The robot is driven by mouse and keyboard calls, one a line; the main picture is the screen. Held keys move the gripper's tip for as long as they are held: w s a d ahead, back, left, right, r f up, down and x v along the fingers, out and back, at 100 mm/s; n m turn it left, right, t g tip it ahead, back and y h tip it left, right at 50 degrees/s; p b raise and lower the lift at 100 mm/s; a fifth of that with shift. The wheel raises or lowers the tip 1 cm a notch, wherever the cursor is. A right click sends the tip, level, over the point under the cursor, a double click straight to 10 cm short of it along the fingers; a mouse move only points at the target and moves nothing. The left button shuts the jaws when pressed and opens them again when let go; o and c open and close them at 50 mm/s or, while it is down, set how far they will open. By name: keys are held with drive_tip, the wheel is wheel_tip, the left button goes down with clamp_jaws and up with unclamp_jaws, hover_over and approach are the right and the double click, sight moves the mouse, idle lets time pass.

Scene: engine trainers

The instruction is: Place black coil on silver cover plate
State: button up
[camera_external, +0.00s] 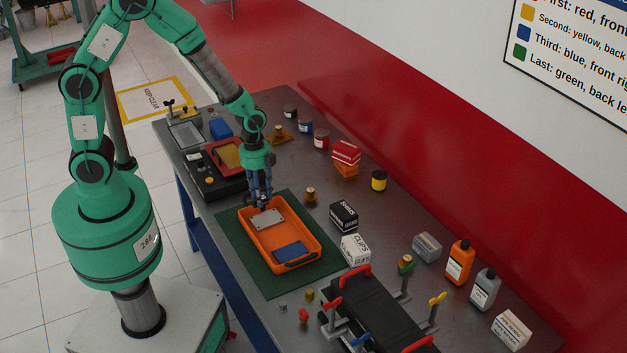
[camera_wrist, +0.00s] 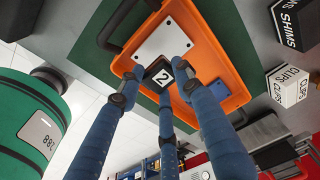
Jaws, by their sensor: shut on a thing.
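My gripper (camera_external: 262,199) has blue fingers and is over the far left end of the orange tray (camera_external: 312,237). In the wrist view its fingers (camera_wrist: 160,80) are shut on a small black block with a white "2" label, which I take as the black coil (camera_wrist: 150,69). The silver cover plate (camera_external: 270,221) lies flat inside the tray; it also shows in the wrist view (camera_wrist: 166,41). The coil overlaps the plate's near edge in the wrist view. I cannot tell whether it touches the plate. The fingers hide most of the coil in the external view.
A blue plate (camera_external: 289,252) lies in the tray's near end. The tray stands on a green mat (camera_external: 235,240). A black SHIMS box (camera_external: 344,215), a white CLIPS box (camera_external: 355,249) and a brass part (camera_external: 310,196) stand to its right. A black fixture (camera_external: 375,310) is nearer.

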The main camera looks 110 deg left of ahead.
sight(266, 196)
drive_tip(key=shift+w+a, duration=0.35)
drive_tip(key=shift+w, duration=0.4)
drive_tip(key=shift+f, duration=0.1)
drive_tip(key=shift+f+b, duration=0.45)
drive_tip(key=shift+f, duration=1.25)
drive_tip(key=shift+f, duration=0.2)
drive_tip(key=o, duration=1.3)
drive_tip(key=shift+r, duration=0.2)
drive_tip(key=r, duration=0.4)
drive_tip(key=r+p, duration=0.1)
drive_tip(key=r, duration=0.3)
drive_tip(key=s+a+r+p, duration=0.1)
drive_tip(key=r, duration=0.3)
